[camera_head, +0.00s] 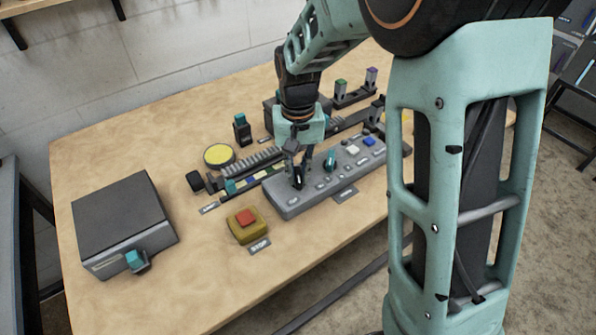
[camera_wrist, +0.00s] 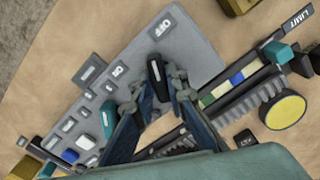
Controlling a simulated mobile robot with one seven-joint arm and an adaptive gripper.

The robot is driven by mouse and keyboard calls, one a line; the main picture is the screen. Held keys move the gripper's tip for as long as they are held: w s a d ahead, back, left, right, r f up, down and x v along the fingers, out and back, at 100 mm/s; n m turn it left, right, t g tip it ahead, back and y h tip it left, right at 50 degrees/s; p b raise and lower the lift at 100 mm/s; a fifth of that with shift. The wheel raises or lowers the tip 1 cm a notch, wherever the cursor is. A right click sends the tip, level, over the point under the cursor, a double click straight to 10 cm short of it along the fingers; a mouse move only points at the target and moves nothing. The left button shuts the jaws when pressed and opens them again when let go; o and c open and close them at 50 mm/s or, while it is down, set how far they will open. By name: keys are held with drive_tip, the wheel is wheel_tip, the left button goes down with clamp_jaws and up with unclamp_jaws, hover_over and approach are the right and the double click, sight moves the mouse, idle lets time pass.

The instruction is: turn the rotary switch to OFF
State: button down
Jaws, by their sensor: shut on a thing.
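The rotary switch is a black elongated knob (camera_wrist: 156,72) on a grey control panel (camera_head: 287,207). In the wrist view its upper end points roughly towards the OFF label (camera_wrist: 163,28); the ON label (camera_wrist: 118,71) lies to its left. In the head view the knob (camera_head: 299,179) is at the panel's left end, below my gripper (camera_head: 301,168). In the wrist view my gripper (camera_wrist: 158,83) has one finger on each side of the knob and is shut on it. The fingers partly hide the lower end of the knob.
A teal switch (camera_head: 330,160), a white button (camera_head: 354,149) and a blue button (camera_head: 369,141) sit along the panel. A red stop button (camera_head: 246,217) on a yellow base is at the front left. A dark box (camera_head: 125,222) stands farther left.

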drive_tip(key=shift+m, duration=1.6)
drive_tip(key=c, duration=1.9)
unclamp_jaws()
drive_tip(key=shift+c, duration=0.2)
drive_tip(key=shift+r, duration=0.15)
wheel_tip(320, 180, up, 12)
